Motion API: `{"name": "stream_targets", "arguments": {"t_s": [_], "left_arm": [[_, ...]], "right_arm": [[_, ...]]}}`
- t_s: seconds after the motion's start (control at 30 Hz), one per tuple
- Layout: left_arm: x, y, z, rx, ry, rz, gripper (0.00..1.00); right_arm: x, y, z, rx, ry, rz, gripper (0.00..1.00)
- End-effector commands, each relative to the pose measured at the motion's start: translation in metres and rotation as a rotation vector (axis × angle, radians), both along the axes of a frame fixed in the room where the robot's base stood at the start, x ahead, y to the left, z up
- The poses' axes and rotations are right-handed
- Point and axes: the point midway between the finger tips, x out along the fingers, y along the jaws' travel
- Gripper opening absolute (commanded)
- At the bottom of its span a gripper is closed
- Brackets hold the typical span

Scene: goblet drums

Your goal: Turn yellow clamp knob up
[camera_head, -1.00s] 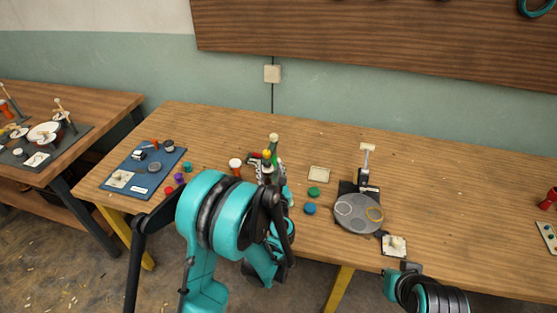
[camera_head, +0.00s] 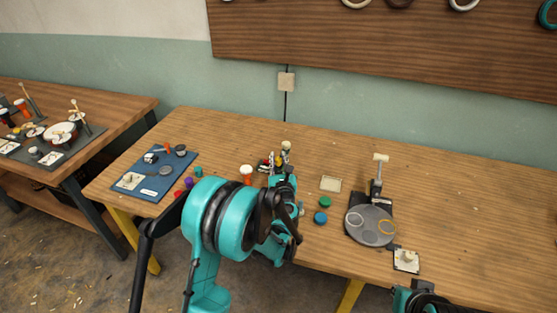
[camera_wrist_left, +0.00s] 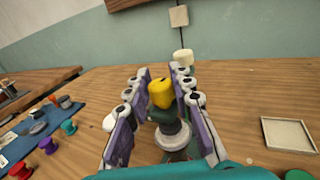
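The yellow clamp knob (camera_wrist_left: 161,93) stands in the middle of the left wrist view, above a dark green part and a pale round base (camera_wrist_left: 174,135). My left gripper (camera_wrist_left: 162,80) has its two purple-padded fingers on either side of the knob. The fingers are spread, with narrow gaps seeming to show beside the knob. In the head view my left gripper (camera_head: 278,165) is at the clamp, near the table's middle, and my arm hides most of the clamp. My right gripper is not visible; only part of my right arm shows at the bottom right.
A blue mat (camera_head: 150,190) with small parts lies on the left of the table (camera_head: 470,210). An orange-and-white goblet drum (camera_head: 246,174) stands left of the gripper. A shallow tray (camera_head: 331,184), green and blue pucks and a grey disc stand (camera_head: 370,225) are to the right.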

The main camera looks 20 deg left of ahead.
Motion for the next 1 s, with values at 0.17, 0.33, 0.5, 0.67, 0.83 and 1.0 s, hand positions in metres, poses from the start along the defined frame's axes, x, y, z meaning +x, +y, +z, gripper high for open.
{"name": "stream_targets", "arguments": {"t_s": [0.17, 0.33, 0.5, 0.67, 0.83, 1.0], "left_arm": [[0.0, 0.0, 0.0, 0.0, 0.0, 0.0, 0.0], [0.0014, -0.0009, -0.0005, 0.0, 0.0, 0.043, 0.0], [0.0023, -0.0023, -0.0009, 0.001, 0.0, 0.182, 0.0], [0.0022, -0.001, -0.0004, 0.001, -0.001, 0.32, 0.0], [0.0011, -0.0003, 0.0001, 0.001, -0.001, 0.396, 0.0], [0.0004, 0.0004, 0.0005, 0.001, -0.001, 0.407, 0.0]], "right_arm": [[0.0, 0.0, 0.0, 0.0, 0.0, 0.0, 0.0], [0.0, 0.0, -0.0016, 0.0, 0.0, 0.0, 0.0], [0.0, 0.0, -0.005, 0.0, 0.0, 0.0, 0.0], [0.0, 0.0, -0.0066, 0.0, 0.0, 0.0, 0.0], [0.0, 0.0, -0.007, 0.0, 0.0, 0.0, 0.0], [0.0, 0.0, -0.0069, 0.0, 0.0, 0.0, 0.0]]}}
